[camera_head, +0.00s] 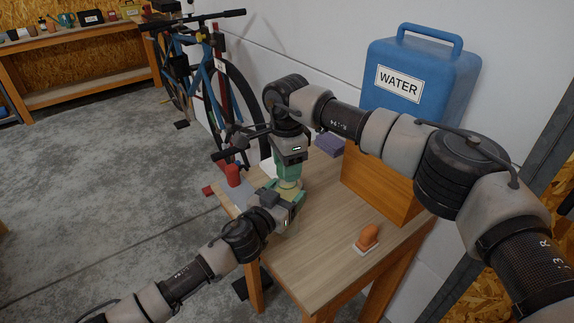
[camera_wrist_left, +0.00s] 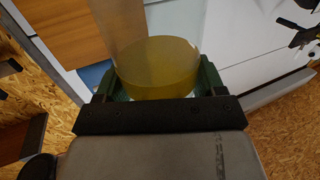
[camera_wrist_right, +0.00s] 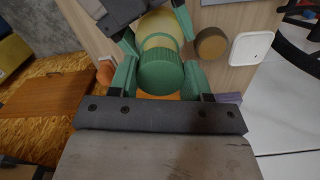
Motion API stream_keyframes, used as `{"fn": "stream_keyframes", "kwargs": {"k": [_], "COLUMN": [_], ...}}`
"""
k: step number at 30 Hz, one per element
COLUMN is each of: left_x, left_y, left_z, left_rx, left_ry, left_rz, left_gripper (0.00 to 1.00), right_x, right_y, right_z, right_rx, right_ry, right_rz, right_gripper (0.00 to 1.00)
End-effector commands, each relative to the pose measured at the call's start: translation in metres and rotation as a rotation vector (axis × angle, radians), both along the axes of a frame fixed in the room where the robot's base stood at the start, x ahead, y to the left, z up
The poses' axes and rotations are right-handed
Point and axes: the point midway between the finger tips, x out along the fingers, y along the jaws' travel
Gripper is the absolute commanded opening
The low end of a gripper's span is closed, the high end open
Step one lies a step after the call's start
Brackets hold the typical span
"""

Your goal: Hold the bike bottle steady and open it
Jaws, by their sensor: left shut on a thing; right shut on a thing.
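The bike bottle stands at the left part of the plank bench (camera_head: 330,225), mostly hidden by my grippers. Its pale yellow body (camera_head: 289,185) shows between them in the head view. My left gripper (camera_wrist_left: 152,88) is shut on the body low down; the left wrist view shows the yellowish, see-through bottle (camera_wrist_left: 157,66) between its green fingers. My right gripper (camera_head: 289,170) comes from above and is shut on the ribbed green cap (camera_wrist_right: 160,71), with a finger on each side. The cap sits on the bottle's neck, in line with the pale body (camera_wrist_right: 158,28).
A blue WATER canister (camera_head: 425,75) stands on a wooden box (camera_head: 378,190) behind my right arm. An orange-topped object with a white base (camera_head: 367,238) lies at the front right. A red object (camera_head: 232,175) is left of the grippers. A blue bicycle (camera_head: 205,75) leans behind.

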Motion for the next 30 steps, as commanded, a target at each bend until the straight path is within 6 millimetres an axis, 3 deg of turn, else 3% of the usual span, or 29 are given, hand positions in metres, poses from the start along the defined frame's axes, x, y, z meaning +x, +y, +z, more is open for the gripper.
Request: {"fn": "stream_keyframes", "kwargs": {"k": [5, 12, 20, 21, 26, 30], "left_x": [0.000, 0.000, 0.000, 0.000, 0.000, 0.000], "left_y": [0.000, 0.000, 0.000, 0.000, 0.000, 0.000], "left_z": [0.000, 0.000, 0.000, 0.000, 0.000, 0.000], "left_rx": [0.001, 0.001, 0.001, 0.001, 0.000, 0.000], "left_ry": [0.001, 0.001, 0.001, 0.001, 0.000, 0.000], "left_rz": [0.000, 0.000, 0.000, 0.000, 0.000, 0.000], "left_gripper": [0.03, 0.03, 0.03, 0.76, 0.99, 0.99], "right_x": [0.000, 0.001, 0.000, 0.000, 0.000, 0.000], "right_y": [0.000, 0.000, 0.000, 0.000, 0.000, 0.000], "right_z": [0.008, 0.036, 0.040, 0.040, 0.040, 0.040], "right_rx": [0.000, 0.001, 0.000, 0.000, 0.000, 0.000], "right_ry": [-0.002, -0.003, 0.000, 0.000, 0.000, 0.000], "right_rz": [0.000, -0.001, 0.000, 0.000, 0.000, 0.000], "right_gripper": [0.20, 0.20, 0.20, 0.20, 0.20, 0.20]}}
